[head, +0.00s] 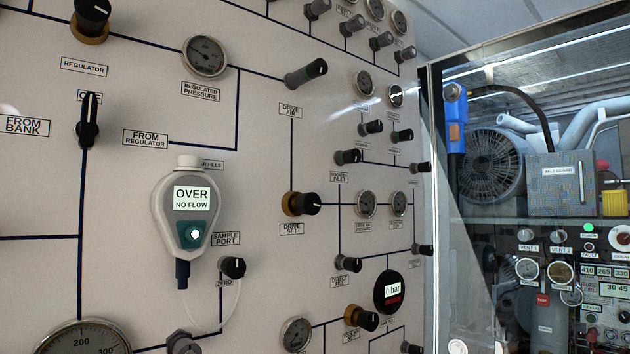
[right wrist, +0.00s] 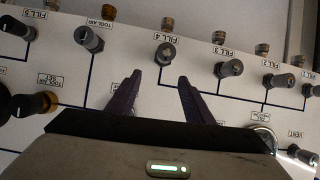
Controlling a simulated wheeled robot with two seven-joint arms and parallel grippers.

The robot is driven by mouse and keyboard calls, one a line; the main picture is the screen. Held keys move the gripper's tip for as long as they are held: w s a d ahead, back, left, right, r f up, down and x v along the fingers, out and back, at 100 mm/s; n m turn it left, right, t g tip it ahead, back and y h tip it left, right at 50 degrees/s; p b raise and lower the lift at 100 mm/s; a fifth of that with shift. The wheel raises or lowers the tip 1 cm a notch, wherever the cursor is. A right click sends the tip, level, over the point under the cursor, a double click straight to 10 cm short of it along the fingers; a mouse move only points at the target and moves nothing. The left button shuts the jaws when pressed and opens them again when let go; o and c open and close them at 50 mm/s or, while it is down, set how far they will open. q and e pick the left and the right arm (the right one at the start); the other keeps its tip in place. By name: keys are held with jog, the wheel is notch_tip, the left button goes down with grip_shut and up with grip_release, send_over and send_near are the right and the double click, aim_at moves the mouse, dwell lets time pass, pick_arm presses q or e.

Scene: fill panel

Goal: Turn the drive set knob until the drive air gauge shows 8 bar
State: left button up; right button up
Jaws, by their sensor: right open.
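The drive set knob (head: 303,204), black on a brass base, sticks out of the panel above its "DRIVE SET" label in the head view. To its right on the same line is a small round gauge (head: 366,204) whose label seems to read drive air pressure; its needle is too small to read. My right gripper (right wrist: 155,90) shows only in the right wrist view. Its two dark fingers are apart with nothing between them, in front of the panel near the "FILL 4" knob (right wrist: 165,53). The left gripper is in neither view.
The panel is crowded with protruding knobs, such as the drive air valve (head: 306,73) and the regulator knob (head: 91,18). A handheld meter (head: 187,215) reading "OVER NO FLOW" hangs left of the drive set knob. A round display (head: 392,291) reads 0 bar. A glazed cabinet stands right.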

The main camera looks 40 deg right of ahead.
jog(key=s+d+r+t, duration=0.1)
jog(key=d+r+t, duration=0.2)
jog(key=r, duration=1.4)
jog(key=t+p, duration=0.1)
jog(key=t, duration=0.1)
send_near(312, 202)
jog(key=shift+m, duration=0.4)
jog(key=w+p, duration=0.1)
jog(key=w, duration=0.3)
jog(key=w+p, duration=0.1)
jog(key=w, duration=0.4)
jog(key=shift+w+a+f+p, duration=0.15)
jog(key=shift+w+a+p, duration=0.1)
jog(key=shift+p, duration=0.05)
jog(key=shift+c, duration=0.2)
jog(key=c, duration=1)
jog(key=shift+o, duration=0.2)
